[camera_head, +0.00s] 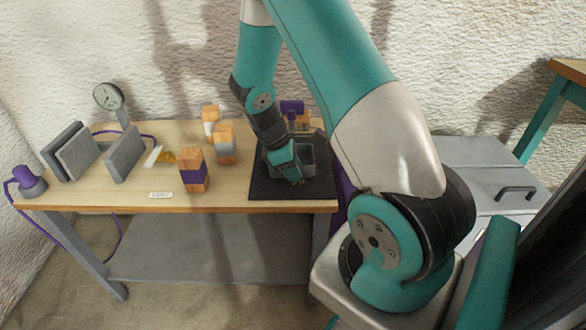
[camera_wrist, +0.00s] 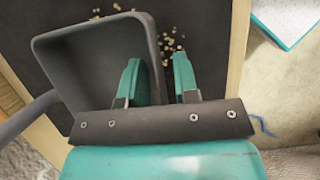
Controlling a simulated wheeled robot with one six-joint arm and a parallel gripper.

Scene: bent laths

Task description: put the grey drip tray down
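The grey drip tray (camera_wrist: 85,65) is at upper left in the wrist view, a shallow square pan with raised walls. In the head view the tray (camera_head: 307,158) is at the dark mat (camera_head: 268,188) on the table's right end, partly hidden by my gripper. My gripper (camera_wrist: 160,75) has its two teal fingers either side of the tray's right wall, one inside the pan and one outside. A gap shows between the outer finger and the wall, so it looks open. In the head view my gripper (camera_head: 292,176) is low over the mat. The tray's underside is hidden.
Small crumbs (camera_wrist: 170,45) lie on the mat beyond the tray. Wood blocks with purple or grey bands (camera_head: 193,170) stand left of the mat. Grey upright plates (camera_head: 76,152) and a dial gauge (camera_head: 109,97) are farther left. A grey drawer cabinet (camera_head: 480,165) stands right.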

